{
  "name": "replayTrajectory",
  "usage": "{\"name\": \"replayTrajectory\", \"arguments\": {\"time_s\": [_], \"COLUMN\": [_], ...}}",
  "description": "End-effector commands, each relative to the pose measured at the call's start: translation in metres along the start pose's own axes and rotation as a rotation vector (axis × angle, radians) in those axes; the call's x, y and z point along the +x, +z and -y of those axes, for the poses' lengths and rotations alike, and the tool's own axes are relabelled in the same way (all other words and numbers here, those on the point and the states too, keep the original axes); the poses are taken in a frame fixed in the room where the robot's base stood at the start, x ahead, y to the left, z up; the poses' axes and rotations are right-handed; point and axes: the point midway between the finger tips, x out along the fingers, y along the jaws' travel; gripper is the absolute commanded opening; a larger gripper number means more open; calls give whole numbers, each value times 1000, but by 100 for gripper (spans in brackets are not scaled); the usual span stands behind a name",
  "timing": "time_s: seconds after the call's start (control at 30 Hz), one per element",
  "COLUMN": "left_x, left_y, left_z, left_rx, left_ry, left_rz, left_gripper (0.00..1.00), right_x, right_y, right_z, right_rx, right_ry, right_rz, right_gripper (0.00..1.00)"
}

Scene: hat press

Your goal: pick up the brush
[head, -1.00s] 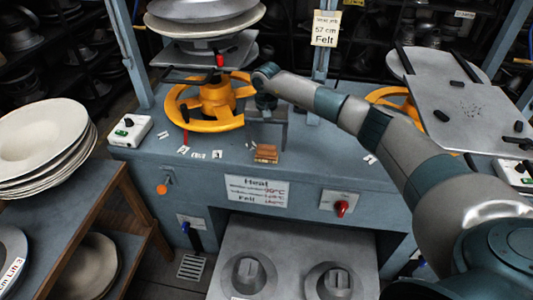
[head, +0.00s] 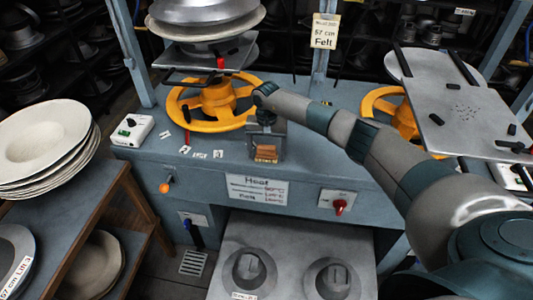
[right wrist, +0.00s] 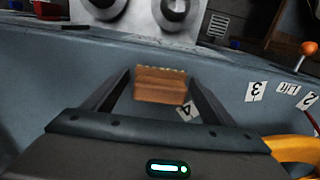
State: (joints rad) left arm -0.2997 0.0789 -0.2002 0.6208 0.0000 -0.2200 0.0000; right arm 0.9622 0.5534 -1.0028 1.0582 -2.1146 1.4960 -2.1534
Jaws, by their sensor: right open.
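The brush is a small brown wooden block (head: 266,153) on the blue-grey press table, near its front edge. A pale, bristle-like fringe shows along one edge of the brush in the right wrist view (right wrist: 160,85). My right gripper (head: 267,148) points down over the brush. In the right wrist view its two fingers (right wrist: 160,92) stand apart, one on each side of the brush, with gaps between. The gripper hides part of the brush in the head view. My left gripper is not in view.
A yellow handwheel (head: 212,103) stands behind and left of the brush. Number cards (head: 200,154) lie to its left. A white control box (head: 131,131) sits at the table's left end. A red knob (head: 340,207) is on the front panel. Stacked pale discs (head: 45,140) stand at left.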

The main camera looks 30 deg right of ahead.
Motion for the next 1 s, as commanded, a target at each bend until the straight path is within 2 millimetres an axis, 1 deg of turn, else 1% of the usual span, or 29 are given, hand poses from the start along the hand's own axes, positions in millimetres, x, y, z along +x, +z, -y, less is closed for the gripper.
{"name": "replayTrajectory", "arguments": {"time_s": [0.17,0.2,0.27,0.3,0.33,0.37,0.63,0.77,0.87,1.0], "left_x": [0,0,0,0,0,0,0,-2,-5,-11], "left_y": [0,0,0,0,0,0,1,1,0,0], "left_z": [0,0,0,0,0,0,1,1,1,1], "left_rx": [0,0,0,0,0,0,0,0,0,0], "left_ry": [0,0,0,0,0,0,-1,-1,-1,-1], "left_rz": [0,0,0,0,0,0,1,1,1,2], "left_gripper": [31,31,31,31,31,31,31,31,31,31], "right_x": [0,0,0,0,0,0,-1,-6,-15,-34], "right_y": [0,0,0,0,0,0,0,-1,-2,-1], "right_z": [0,0,0,0,0,0,0,0,0,0], "right_rx": [0,0,0,0,0,0,0,0,1,0], "right_ry": [0,0,0,0,0,0,0,-1,-1,0], "right_rz": [0,0,0,0,0,0,-1,-2,-3,-3], "right_gripper": [78,69,54,45,38,35,35,35,35,35]}}
